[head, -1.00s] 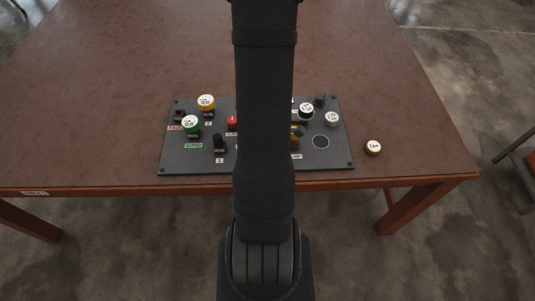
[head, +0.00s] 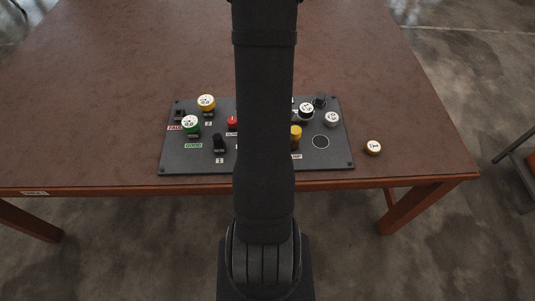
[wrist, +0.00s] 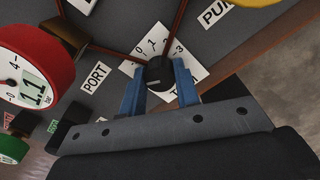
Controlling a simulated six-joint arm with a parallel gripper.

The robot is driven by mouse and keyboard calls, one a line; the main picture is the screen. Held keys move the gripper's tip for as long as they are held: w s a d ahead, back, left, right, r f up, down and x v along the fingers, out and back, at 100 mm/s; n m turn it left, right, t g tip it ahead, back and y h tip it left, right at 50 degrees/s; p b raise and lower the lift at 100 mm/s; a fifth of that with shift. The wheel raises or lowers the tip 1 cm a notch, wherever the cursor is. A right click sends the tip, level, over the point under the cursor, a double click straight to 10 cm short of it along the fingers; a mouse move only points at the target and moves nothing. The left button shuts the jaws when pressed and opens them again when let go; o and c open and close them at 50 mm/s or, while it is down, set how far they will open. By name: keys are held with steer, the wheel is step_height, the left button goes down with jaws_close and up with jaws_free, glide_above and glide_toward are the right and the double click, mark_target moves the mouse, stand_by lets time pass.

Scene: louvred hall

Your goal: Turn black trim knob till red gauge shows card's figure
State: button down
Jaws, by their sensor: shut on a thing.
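The black trim knob (wrist: 160,73) stands on a white scale plate (wrist: 134,69) with figures 0, 1 and 3 showing. My gripper (wrist: 158,82) has its blue fingers on both sides of the knob, shut on it. The red gauge (wrist: 68,62) is at the left of the wrist view, tilted and cut by the frame edge; its display appears to read 1.1, with bar below. In the head view my arm hides the gripper and the knob. I cannot make out a card with a figure.
The table (head: 130,60) behind is clear.

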steer(key=c, duration=1)
jaws_free()
steer(key=shift+r, duration=0.1)
steer(key=shift+r, duration=3.45)
steer(key=shift+r, duration=0.1)
step_height(320, 180, up, 17)
steer(key=shift+r, duration=0.1)
